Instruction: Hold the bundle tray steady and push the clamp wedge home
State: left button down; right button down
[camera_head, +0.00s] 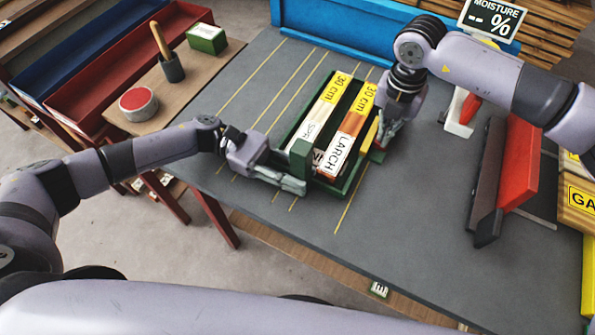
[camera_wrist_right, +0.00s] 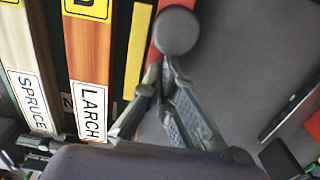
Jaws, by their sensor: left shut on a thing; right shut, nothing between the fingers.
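The green bundle tray (camera_head: 345,183) lies on the grey table and holds two long wood pieces. They are labelled SPRUCE (camera_wrist_right: 30,95) and LARCH (camera_wrist_right: 92,110). My left gripper (camera_head: 298,178) is shut on the tray's near left end, by an upright green block. My right gripper (camera_head: 381,143) is shut and empty beside the tray's right side. In the right wrist view its fingers (camera_wrist_right: 163,85) are together next to a red part (camera_wrist_right: 152,76) and a round grey knob (camera_wrist_right: 177,31). Which part is the clamp wedge, and whether the fingers touch it, I cannot tell.
A red and dark grey tool (camera_head: 518,165) lies on the right, near a moisture meter display (camera_head: 491,18). A blue tray (camera_head: 345,30) is behind. A side table at left bears a round tin (camera_head: 138,103) and a green box (camera_head: 206,38). The front right table is clear.

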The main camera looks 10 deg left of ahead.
jog(key=shift+w+d, duration=0.2)
jog(key=shift+w, duration=0.6)
pick_arm(q)
jog(key=shift+s, duration=0.1)
pick_arm(e)
jog(key=shift+w+d, duration=0.2)
jog(key=shift+w, duration=0.3)
jog(key=shift+w+d, duration=0.2)
jog(key=shift+w, duration=0.3)
jog(key=shift+w+d, duration=0.1)
jog(key=shift+w, duration=0.2)
jog(key=shift+r, duration=0.1)
jog(key=shift+s+a+r, duration=0.15)
jog(key=shift+s+r, duration=0.25)
jog(key=shift+r, duration=0.75)
jog(key=shift+s+a+r, duration=0.1)
jog(key=shift+s+r, duration=0.25)
jog(key=shift+r, duration=0.8)
jog(key=shift+s+a+r, duration=0.15)
jog(key=shift+s+r, duration=0.25)
jog(key=shift+r, duration=0.75)
pick_arm(q)
jog(key=c, duration=1.2)
grip_release()
